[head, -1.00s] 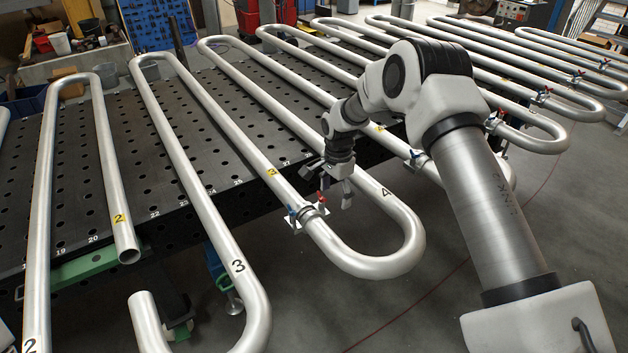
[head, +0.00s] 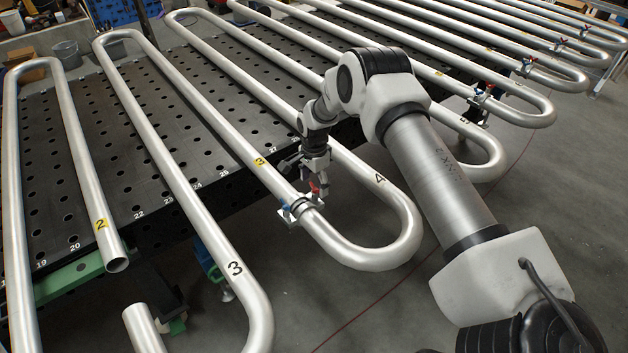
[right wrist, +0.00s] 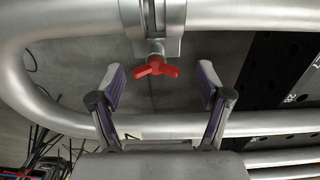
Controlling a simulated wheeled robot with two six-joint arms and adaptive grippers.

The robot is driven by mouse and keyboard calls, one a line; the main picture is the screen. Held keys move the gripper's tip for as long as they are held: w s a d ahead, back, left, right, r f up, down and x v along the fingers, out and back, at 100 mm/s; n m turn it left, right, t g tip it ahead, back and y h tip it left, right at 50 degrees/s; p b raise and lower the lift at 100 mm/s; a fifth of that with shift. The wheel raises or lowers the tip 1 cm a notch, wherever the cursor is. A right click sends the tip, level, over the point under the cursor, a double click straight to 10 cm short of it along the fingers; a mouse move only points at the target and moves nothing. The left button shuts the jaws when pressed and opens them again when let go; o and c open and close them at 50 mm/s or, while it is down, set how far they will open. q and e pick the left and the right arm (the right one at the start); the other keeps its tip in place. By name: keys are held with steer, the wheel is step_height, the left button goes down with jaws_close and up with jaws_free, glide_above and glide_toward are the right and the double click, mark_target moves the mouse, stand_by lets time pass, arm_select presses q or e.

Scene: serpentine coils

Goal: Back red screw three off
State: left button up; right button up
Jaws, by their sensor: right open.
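The clamp (head: 298,208) sits around the coil pipe beside the yellow "3" tag (head: 259,161), near the bend at the table's front edge. Its red screw (head: 317,187) faces my right gripper; in the right wrist view the red screw (right wrist: 156,68) is a winged knob. My right gripper (right wrist: 160,84) is open, one finger on each side of the knob, with gaps on both sides. In the head view my right gripper (head: 306,172) is just behind the clamp, partly overlapping it. My left gripper is not in view.
The bend marked "4" (head: 405,235) curves close to the right of the clamp. Another clamp with red and blue screws (head: 482,95) is farther right. The perforated table (head: 140,180) lies under the coils.

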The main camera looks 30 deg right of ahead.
steer(key=shift+s+r, duration=0.15)
steer(key=shift+s, duration=0.05)
steer(key=shift+c, duration=1.1)
steer(key=shift+s+r, duration=0.1)
steer(key=shift+s, duration=0.05)
steer(key=c, duration=0.9)
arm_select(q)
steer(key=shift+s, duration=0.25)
arm_select(e)
steer(key=shift+c, duration=0.2)
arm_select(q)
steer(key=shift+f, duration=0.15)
arm_select(e)
steer(key=shift+f, duration=0.2)
